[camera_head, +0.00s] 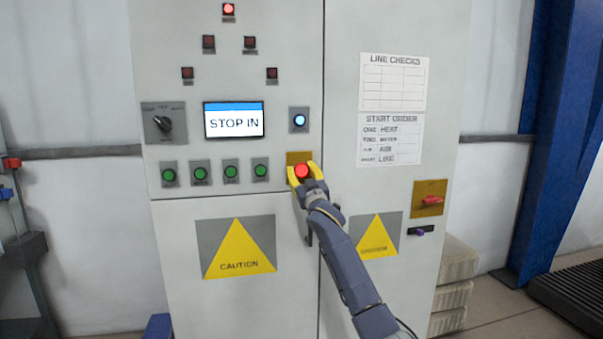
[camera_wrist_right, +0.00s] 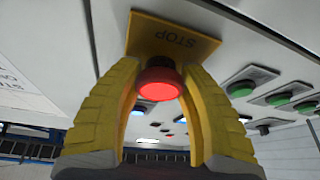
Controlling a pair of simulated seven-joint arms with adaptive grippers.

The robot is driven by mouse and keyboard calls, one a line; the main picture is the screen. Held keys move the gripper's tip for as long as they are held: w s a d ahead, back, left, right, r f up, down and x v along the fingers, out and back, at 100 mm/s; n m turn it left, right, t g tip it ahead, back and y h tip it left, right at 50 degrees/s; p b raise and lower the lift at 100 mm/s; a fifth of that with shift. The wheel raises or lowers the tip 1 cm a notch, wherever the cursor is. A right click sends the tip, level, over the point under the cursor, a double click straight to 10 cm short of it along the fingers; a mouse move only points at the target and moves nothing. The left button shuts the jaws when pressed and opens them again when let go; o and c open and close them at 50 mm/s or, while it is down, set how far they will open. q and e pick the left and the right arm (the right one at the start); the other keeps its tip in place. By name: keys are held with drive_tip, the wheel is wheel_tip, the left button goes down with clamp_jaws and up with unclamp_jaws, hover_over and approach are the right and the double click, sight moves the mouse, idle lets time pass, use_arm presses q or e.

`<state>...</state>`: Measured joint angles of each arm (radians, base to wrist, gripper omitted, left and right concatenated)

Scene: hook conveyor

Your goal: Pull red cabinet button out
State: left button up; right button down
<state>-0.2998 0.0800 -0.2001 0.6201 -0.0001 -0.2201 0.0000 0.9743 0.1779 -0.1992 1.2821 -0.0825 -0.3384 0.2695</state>
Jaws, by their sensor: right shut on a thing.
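The red stop button (camera_head: 302,170) sits on a yellow plate at the right edge of the cabinet's left door. My right gripper (camera_head: 305,172) is at the button, its yellow fingers on either side of it. In the right wrist view the red button (camera_wrist_right: 158,83) lies between the fingertips of the right gripper (camera_wrist_right: 160,82), which is shut on it, below the plate marked STOP (camera_wrist_right: 175,38). The cabinet screen (camera_head: 234,120) reads "STOP IN". My left gripper is not in view.
A row of green buttons (camera_head: 231,171) is left of the stop button, and a lit blue button (camera_head: 299,120) is above it. A selector knob (camera_head: 163,123) is at the left. A red switch on a yellow plate (camera_head: 430,198) is on the right door.

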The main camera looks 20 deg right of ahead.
drive_tip(key=shift+s, duration=0.7)
drive_tip(key=c, duration=0.7)
unclamp_jaws()
drive_tip(key=shift+o, duration=0.2)
drive_tip(key=v, duration=1.2)
